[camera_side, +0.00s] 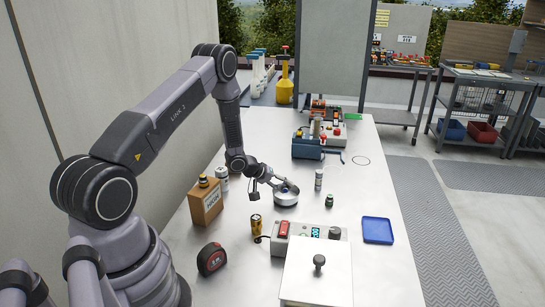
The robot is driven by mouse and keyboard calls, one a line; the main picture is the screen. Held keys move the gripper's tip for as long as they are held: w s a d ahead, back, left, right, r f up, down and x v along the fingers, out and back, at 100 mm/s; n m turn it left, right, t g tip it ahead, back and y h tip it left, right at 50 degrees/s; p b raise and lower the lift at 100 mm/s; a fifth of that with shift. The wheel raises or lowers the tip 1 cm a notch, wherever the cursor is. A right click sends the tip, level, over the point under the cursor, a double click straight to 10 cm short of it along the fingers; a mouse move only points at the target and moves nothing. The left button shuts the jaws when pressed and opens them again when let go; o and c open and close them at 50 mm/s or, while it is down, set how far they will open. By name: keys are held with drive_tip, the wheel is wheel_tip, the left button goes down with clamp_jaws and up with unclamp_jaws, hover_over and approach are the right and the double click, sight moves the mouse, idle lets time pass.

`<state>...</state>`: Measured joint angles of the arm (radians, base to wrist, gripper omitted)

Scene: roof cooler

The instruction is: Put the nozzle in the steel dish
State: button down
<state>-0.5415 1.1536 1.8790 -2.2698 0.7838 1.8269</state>
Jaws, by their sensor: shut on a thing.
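A round steel dish (286,200) sits on the bench near its middle. My gripper (287,187) is low over the dish, tilted down from the left. It is shut on a small dark thing, which I take to be the nozzle (284,190). The fingers and the small size in the picture hide most of it. I cannot tell whether it touches the dish.
A small dark green jar (329,201) and a white-grey can (318,179) stand right of the dish. A blue tray (377,230) lies at right.

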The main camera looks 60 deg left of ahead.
sight(284, 184)
drive_tip(key=shift+f, duration=0.4)
drive_tip(key=c, duration=0.8)
unclamp_jaws()
drive_tip(key=shift+c, duration=0.2)
drive_tip(key=shift+o, duration=0.3)
drive_tip(key=shift+s+f, duration=0.1)
drive_tip(key=shift+f, duration=0.05)
drive_tip(key=shift+r, duration=3.65)
drive_tip(key=shift+r, duration=0.1)
